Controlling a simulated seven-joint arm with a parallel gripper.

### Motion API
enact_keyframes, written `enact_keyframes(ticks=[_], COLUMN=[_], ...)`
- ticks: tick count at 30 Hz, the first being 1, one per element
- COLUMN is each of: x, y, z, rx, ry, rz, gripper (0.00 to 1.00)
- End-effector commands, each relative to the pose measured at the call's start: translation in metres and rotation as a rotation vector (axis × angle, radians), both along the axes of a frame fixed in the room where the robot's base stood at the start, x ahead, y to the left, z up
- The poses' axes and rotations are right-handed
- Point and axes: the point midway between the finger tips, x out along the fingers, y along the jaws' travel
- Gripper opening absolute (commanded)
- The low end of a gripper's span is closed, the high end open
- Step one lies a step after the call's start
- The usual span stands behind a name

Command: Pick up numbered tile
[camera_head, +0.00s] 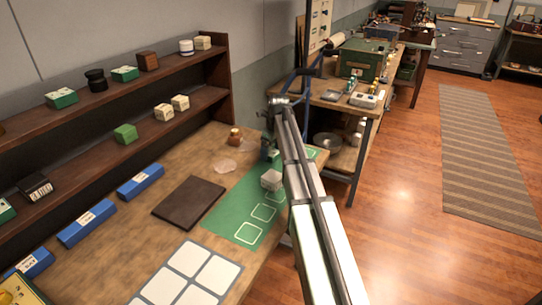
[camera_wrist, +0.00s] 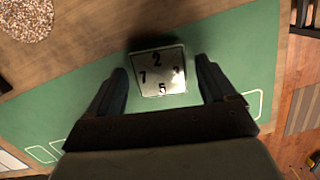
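In the wrist view, a pale, roughly square numbered tile (camera_wrist: 159,75) lies over the green mat (camera_wrist: 100,65) near one mat edge. Its face shows a 2, a 7, what looks like a 5, and a faint mark at the right in glare. My gripper (camera_wrist: 162,66) is open, with one dark finger on each side of the tile. A gap shows at the right finger; the left finger is very close, and I cannot tell if it touches.
The white-square board (camera_head: 211,255) and dark brown mat (camera_head: 189,202) lie nearby. Blue boxes (camera_head: 140,181) line the shelf side. Small blocks stand on the wooden shelves (camera_head: 215,94). A round speckled disc (camera_wrist: 27,14) lies beyond the green mat in the wrist view.

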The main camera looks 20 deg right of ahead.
Motion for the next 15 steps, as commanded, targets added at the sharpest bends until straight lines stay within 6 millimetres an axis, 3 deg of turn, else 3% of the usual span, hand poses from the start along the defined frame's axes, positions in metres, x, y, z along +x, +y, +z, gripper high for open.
enact_keyframes(ticks=[2,15], x=[-0.0001,-0.0001], y=[0.0001,0.0001], z=[0.0001,0.0002], rx=[0.0,0.001], ry=[0.0,0.001], rz=[0.0,0.0], gripper=[0.76,0.34])
